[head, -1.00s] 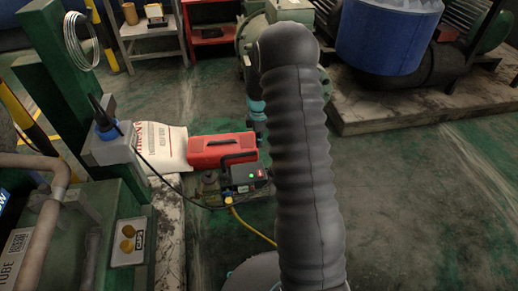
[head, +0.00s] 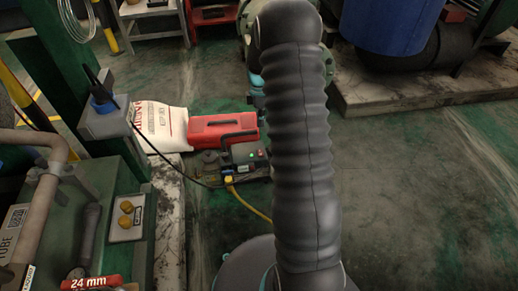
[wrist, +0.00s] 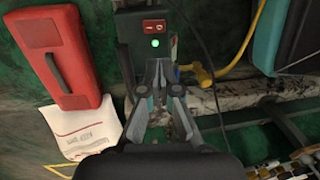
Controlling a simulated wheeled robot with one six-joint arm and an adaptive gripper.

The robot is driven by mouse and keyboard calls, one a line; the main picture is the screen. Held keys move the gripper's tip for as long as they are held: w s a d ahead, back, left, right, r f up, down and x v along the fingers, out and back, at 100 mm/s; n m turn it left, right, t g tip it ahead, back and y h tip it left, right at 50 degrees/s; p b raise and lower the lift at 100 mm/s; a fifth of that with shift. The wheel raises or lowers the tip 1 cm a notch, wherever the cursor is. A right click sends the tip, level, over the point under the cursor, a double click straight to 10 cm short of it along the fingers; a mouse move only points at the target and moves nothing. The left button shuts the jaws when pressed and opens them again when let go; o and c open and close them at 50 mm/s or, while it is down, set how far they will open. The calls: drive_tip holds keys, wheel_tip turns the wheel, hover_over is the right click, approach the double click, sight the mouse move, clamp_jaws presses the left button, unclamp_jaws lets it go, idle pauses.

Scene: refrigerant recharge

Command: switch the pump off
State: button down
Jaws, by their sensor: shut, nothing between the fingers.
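The pump (head: 247,163) is a dark box on the floor with a lit green light and a small red switch. In the wrist view its dark housing (wrist: 128,62) is at the top centre. The red rocker switch (wrist: 154,26) with white marks sits on it, with the lit green light (wrist: 155,43) just below. My gripper (wrist: 161,64) is shut and empty, its tips just below the green light in the picture. I cannot tell whether it touches the pump. In the head view my arm fills the centre and the gripper's fingers cannot be made out.
A red toolbox (head: 222,131) and a white sack (head: 158,124) lie beside the pump. A yellow hose (head: 247,204) and a dark cable run from it. A green machine (head: 70,215) with pipes stands left, a red 24 mm tool (head: 90,283) on it.

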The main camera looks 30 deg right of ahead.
sight(261, 154)
drive_tip(key=shift+f, duration=0.1)
drive_tip(key=f, duration=0.4)
drive_tip(key=s+f+b, duration=0.1)
drive_tip(key=f, duration=0.8)
drive_tip(key=shift+s+a+f, duration=0.35)
drive_tip(key=shift+s, duration=0.05)
